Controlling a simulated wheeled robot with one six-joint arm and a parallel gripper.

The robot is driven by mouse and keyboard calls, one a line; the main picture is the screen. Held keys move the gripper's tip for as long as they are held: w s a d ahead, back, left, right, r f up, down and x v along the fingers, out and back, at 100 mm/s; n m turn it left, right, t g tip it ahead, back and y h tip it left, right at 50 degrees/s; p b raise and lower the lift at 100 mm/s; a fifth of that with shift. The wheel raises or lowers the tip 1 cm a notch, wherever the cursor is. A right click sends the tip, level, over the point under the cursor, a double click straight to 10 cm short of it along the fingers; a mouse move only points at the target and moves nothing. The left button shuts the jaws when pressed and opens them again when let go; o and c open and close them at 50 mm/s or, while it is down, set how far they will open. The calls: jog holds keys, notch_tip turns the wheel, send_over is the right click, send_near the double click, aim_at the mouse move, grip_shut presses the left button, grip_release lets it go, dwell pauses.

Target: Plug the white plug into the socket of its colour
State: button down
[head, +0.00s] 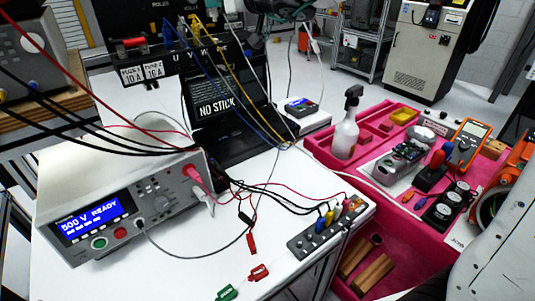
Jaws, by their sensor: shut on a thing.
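My gripper (308,16) is at the top edge of the head view, partly cut off. It appears shut on a small white plug (314,45) with a thin pale lead hanging below. The plug is in the air, right of the dark socket panel (150,62). The panel has red, blue and yellow plugs along its top. A grey box (305,245) on the white table also carries blue, yellow, white and red connectors. I cannot make out a free white socket at this size.
A tester (130,215) reading "500 V READY" stands at the left, with red and white leads. Loose cables cross the table. A pink tray (318,150) at the right holds a spray bottle (346,130) and a multimeter (470,140).

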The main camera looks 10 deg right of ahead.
jog(key=r, duration=0.2)
send_over(222, 42)
jog(key=shift+y, duration=0.4)
jog(key=shift+f, duration=2.55)
jog(key=shift+f, duration=0.15)
jog(key=shift+f+t, duration=0.3)
jog(key=shift+f, duration=0.5)
jog(key=shift+f, duration=0.2)
jog(key=c, duration=1.3)
grip_release()
jog(key=shift+c, duration=0.2)
